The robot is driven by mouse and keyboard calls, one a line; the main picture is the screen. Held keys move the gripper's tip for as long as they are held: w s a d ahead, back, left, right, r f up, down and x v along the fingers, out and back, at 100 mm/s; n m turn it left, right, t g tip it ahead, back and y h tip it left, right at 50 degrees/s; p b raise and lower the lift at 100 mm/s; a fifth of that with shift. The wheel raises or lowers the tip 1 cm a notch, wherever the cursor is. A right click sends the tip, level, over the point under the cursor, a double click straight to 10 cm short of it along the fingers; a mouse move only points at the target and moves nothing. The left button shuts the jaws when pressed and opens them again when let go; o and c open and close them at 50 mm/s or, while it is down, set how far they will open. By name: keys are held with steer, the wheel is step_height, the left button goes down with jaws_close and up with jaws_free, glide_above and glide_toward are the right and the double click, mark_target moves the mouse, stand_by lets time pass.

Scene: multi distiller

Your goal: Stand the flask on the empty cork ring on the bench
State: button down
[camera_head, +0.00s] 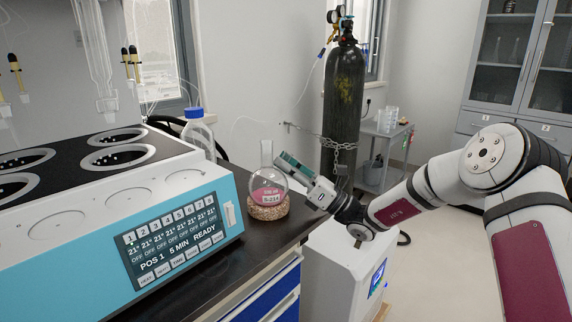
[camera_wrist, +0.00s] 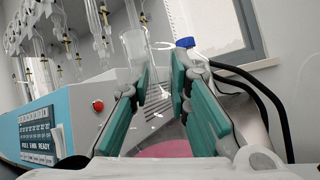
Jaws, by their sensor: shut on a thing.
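The round glass flask (camera_head: 268,181) has a clear neck, pink contents and a label reading B-214. It stands upright at the cork ring (camera_head: 268,211) on the dark bench top. Its base sits in or just over the ring; I cannot tell if its weight rests there. My gripper (camera_head: 284,160) reaches in from the right and is shut on the flask's neck. In the wrist view my gripper (camera_wrist: 162,78) has its teal fingers pointing away, with the flask's clear neck (camera_wrist: 134,46) by the left fingertip and its pink body (camera_wrist: 168,149) below.
The blue and white distiller (camera_head: 180,225) fills the left, close beside the flask. A blue-capped bottle (camera_head: 197,133) stands behind. The bench edge (camera_head: 285,248) is close on the right, with a white floor unit (camera_head: 340,270) past it. A gas cylinder (camera_head: 342,105) stands at the back.

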steer(key=c, duration=1.4)
jaws_free()
steer(key=v, duration=1.2)
